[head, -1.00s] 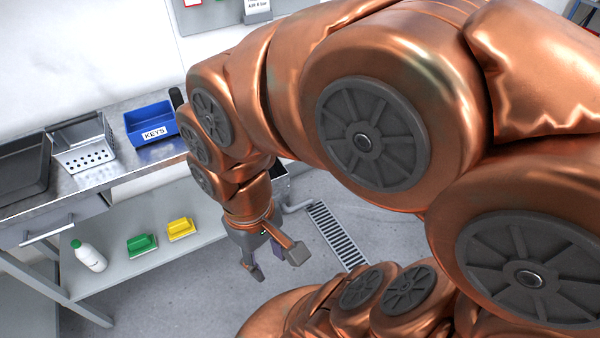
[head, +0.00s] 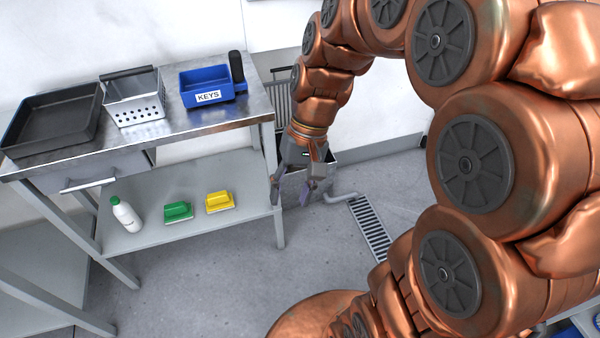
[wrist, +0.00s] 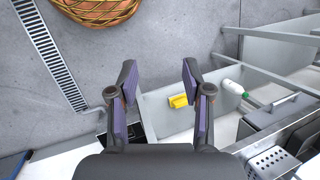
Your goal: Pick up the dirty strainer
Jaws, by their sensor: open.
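A silver perforated basket (head: 140,108), the only strainer-like thing I can make out, stands on the metal worktop (head: 176,124) in the head view. Its dark upper edge or handle shows at the back. Whether it is dirty I cannot tell. It also shows, partly cut off, at the lower right of the wrist view (wrist: 268,163). My gripper (head: 290,190) is open and empty. It points down beyond the right end of the table, lower than the worktop and well apart from the basket. In the wrist view my gripper (wrist: 159,76) has nothing between its fingers.
A dark tray (head: 68,118) lies left of the basket, and a blue KEYS bin (head: 206,88) stands to its right. The lower shelf holds a white bottle (head: 125,214), a green sponge (head: 177,211) and a yellow sponge (head: 219,201). A floor drain (head: 369,229) lies right of the table.

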